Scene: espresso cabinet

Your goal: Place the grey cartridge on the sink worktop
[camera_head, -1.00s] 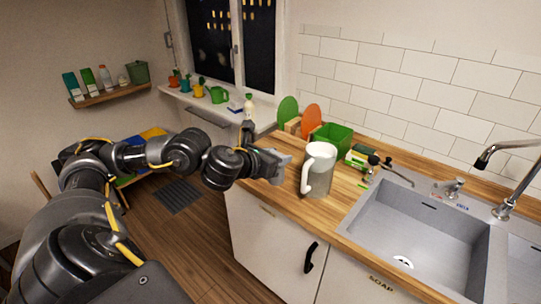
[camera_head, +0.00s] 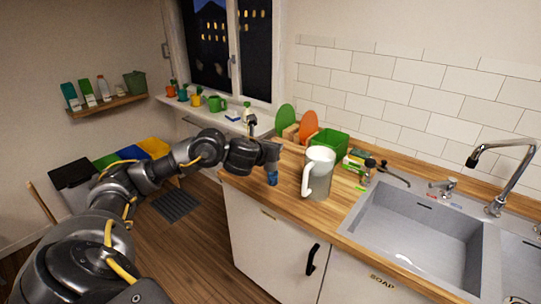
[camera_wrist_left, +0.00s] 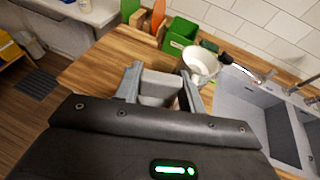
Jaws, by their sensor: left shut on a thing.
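My left gripper (camera_head: 271,160) is over the left end of the wooden sink worktop (camera_head: 345,205), left of the white jug. In the left wrist view its two fingers (camera_wrist_left: 158,92) are shut on the grey cartridge (camera_wrist_left: 158,86), which sits between them. In the head view the gripper points down and a small blue part (camera_head: 272,179) shows below the fingers. I cannot tell whether the cartridge touches the wood. My right gripper is in neither view.
A white jug (camera_head: 318,175) stands close to the right of the gripper. A green bin (camera_head: 331,141) and orange and green boards (camera_head: 308,126) stand behind. The sink (camera_head: 420,235) is to the right. Bare wood shows at the worktop's left end.

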